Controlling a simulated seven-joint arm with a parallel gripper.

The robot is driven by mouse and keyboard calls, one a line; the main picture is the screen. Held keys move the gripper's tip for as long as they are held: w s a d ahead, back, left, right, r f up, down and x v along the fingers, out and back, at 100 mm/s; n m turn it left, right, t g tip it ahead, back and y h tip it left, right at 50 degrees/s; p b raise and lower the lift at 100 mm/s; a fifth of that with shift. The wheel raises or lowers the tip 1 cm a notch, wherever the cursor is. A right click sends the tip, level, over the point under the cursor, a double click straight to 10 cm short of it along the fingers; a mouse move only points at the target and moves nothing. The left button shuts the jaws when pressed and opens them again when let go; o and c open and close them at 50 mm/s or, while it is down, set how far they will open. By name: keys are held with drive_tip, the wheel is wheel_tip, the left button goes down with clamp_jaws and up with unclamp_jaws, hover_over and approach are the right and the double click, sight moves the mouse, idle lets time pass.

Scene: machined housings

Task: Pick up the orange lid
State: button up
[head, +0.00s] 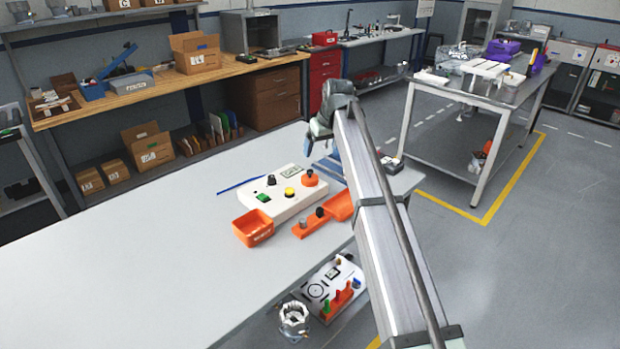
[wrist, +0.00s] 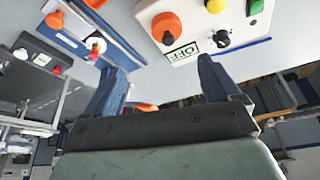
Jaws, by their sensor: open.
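No part is plainly a separate orange lid. A round orange cap (head: 309,178) sits on the right end of a white control box (head: 285,200). In the wrist view this round orange cap (wrist: 166,28) is beyond my open fingers, near an OFF label. I cannot tell whether it is the lid or a button. A flat orange piece (head: 338,207) lies in front of the box, with a dark knob beside it. My gripper (wrist: 160,66) is open, with nothing between its blue fingers. In the head view my arm partly hides it.
An open orange bin (head: 253,231) stands left of the flat piece. Blue rails (wrist: 110,32) lie beside the control box. A lower shelf holds a white board (head: 335,287) with small coloured parts and a metal ring part (head: 294,318). The table's left side is clear.

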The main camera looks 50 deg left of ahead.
drive_tip(key=a, duration=0.1)
hover_over(310, 170)
drive_tip(key=d, duration=0.2)
drive_tip(key=f, duration=0.6)
drive_tip(key=shift+s+a+f, duration=0.15)
drive_tip(key=shift+s+f, duration=0.05)
drive_tip(key=shift+f, duration=0.15)
drive_tip(key=shift+x, duration=2.75)
drive_tip(key=shift+s, duration=0.2)
drive_tip(key=c, duration=1.1)
